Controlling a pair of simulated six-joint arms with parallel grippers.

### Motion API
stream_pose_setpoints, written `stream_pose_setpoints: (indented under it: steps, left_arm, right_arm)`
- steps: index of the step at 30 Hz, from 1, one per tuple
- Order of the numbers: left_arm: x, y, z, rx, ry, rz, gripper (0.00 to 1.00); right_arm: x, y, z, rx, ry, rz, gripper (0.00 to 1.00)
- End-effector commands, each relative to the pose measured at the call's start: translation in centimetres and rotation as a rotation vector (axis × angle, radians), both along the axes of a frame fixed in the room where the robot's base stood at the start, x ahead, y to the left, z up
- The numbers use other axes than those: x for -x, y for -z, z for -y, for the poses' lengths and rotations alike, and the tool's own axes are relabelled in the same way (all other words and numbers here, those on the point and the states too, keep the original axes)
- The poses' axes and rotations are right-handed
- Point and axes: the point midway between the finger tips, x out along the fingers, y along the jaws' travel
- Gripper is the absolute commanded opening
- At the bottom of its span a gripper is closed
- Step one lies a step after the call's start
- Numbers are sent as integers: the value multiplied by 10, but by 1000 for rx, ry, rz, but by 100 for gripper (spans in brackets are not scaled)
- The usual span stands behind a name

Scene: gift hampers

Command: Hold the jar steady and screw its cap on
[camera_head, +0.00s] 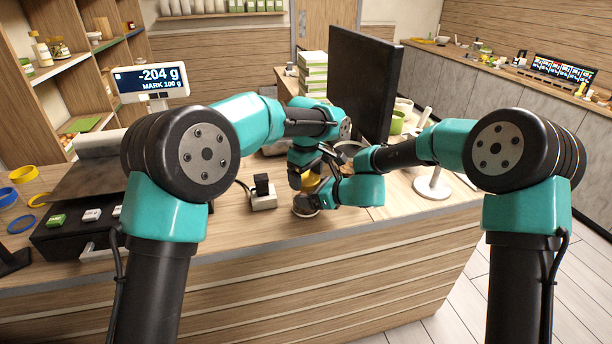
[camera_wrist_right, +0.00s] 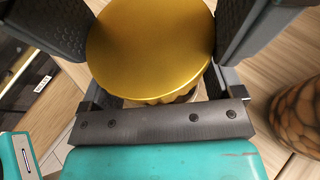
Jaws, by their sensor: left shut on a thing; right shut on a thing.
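The gold cap (camera_wrist_right: 150,45) fills the middle of the right wrist view, its flat top facing the camera. My right gripper (camera_wrist_right: 152,30) is shut on the cap, with one dark finger on each side. A gold patch, likely the cap, also shows in the head view (camera_head: 311,182), between the two grippers. My left gripper (camera_head: 299,178) is low over the counter, close against the right one, and appears shut on the jar. The jar is mostly hidden by the grippers, so how the cap sits on it cannot be told.
A jar with brown, nut-like contents (camera_wrist_right: 300,115) stands at the right of the right wrist view. In the head view, a dark monitor (camera_head: 365,85) stands behind the grippers, a small black-and-white device (camera_head: 263,195) to their left, and a white stand (camera_head: 432,187) to their right.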

Motion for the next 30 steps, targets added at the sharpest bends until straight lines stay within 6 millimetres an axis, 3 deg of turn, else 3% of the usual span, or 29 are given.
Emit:
stream_pose_setpoints:
  steps: [5,14,24,30]
  left_arm:
    - [0,0,0,1,-1,1,100]
    - [0,-4,0,1,-2,2,100]
    - [0,-39,0,1,-1,2,100]
    - [0,-45,0,0,-2,0,100]
  right_arm:
    - [0,0,0,0,0,0,20]
    - [0,0,0,0,0,0,20]
    - [0,0,0,0,0,0,20]
    - [0,0,0,0,0,0,20]
